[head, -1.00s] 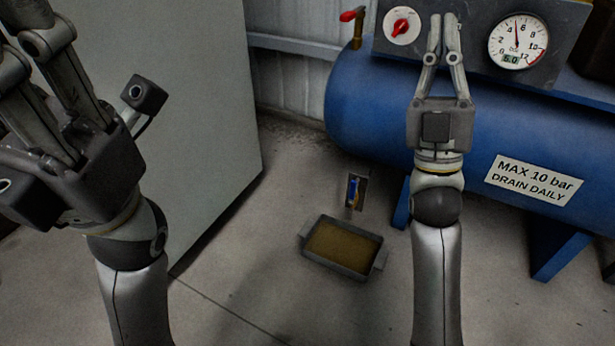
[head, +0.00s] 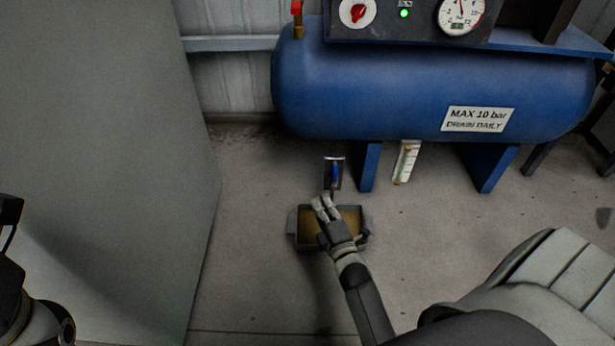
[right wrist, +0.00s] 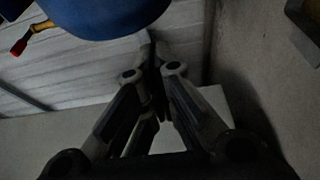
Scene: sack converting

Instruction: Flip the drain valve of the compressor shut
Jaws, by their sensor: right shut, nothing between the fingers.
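The compressor's blue tank (head: 420,85) lies across the back in the head view and shows at the top of the right wrist view (right wrist: 90,12). The drain valve's small blue lever (head: 335,172) is below the tank's left part, in front of a small plate. The lever stands upright in the picture. My right gripper (head: 322,201) is shut and empty, its fingertips just below and left of the lever in the head view. Whether they touch the valve cannot be told. In the right wrist view, its closed fingers (right wrist: 157,55) hide what lies beyond. Only part of my left arm shows at the lower left.
A shallow grey tray (head: 304,242) with brownish contents is on the floor, partly behind my right gripper. A large grey cabinet (head: 110,150) fills the left. A white scale strip (head: 406,162) hangs under the tank between blue legs. A red-handled brass valve (head: 297,18) is at upper left.

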